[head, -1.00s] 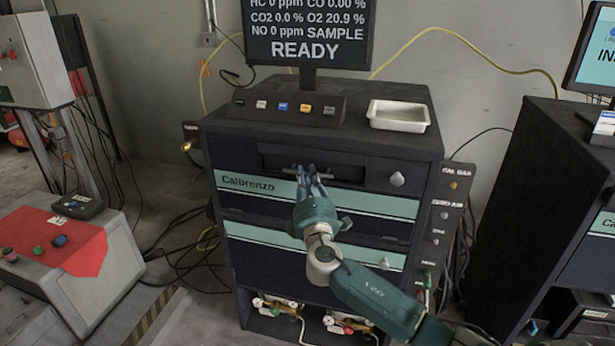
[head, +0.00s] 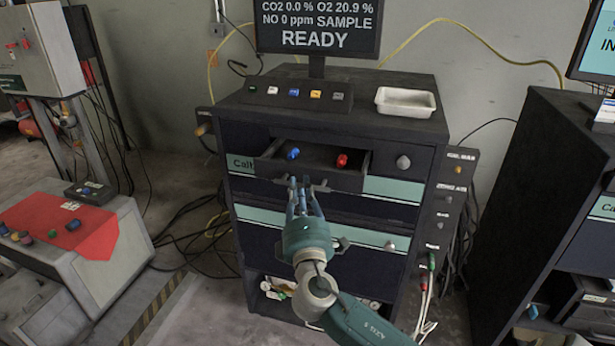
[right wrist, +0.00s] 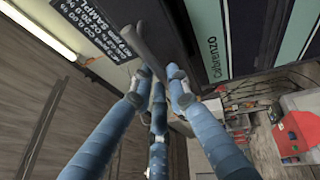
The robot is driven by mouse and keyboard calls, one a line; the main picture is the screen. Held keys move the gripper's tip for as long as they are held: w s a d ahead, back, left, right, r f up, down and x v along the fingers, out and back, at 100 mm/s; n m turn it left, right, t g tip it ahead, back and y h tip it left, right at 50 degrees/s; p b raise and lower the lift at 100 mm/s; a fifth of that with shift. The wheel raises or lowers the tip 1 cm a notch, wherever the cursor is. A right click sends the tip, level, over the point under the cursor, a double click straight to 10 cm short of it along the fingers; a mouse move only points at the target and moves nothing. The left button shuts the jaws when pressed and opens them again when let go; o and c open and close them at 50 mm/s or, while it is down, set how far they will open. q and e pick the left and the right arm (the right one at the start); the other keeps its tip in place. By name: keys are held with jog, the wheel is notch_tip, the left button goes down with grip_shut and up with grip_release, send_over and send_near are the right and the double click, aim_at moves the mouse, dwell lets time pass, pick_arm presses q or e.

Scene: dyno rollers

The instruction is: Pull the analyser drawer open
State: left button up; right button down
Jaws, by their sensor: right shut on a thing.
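The analyser drawer (head: 262,170) stands partly out of the dark cabinet with the teal stripes. A blue item (head: 293,153) and a red item (head: 342,160) lie inside it. My right gripper (head: 306,187) is in front of the drawer, shut on its bar handle (head: 318,181). In the right wrist view the blue fingers close around the grey handle bar (right wrist: 150,45). My left gripper is in neither view.
A white tray (head: 405,102) and a button box (head: 295,93) sit on the cabinet top (head: 360,90), below a monitor (head: 318,28). A second cabinet (head: 535,190) stands at the right. Cables lie on the floor at the left.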

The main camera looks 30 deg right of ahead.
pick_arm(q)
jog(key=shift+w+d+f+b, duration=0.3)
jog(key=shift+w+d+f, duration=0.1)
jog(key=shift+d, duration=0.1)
pick_arm(e)
jog(key=s+a, duration=0.5)
jog(key=a, duration=0.1)
jog(key=shift+s, duration=0.15)
jog(key=c, duration=1.9)
grip_release()
jog(key=shift+c, duration=0.2)
jog(key=v, duration=1.2)
jog(key=shift+f, duration=0.15)
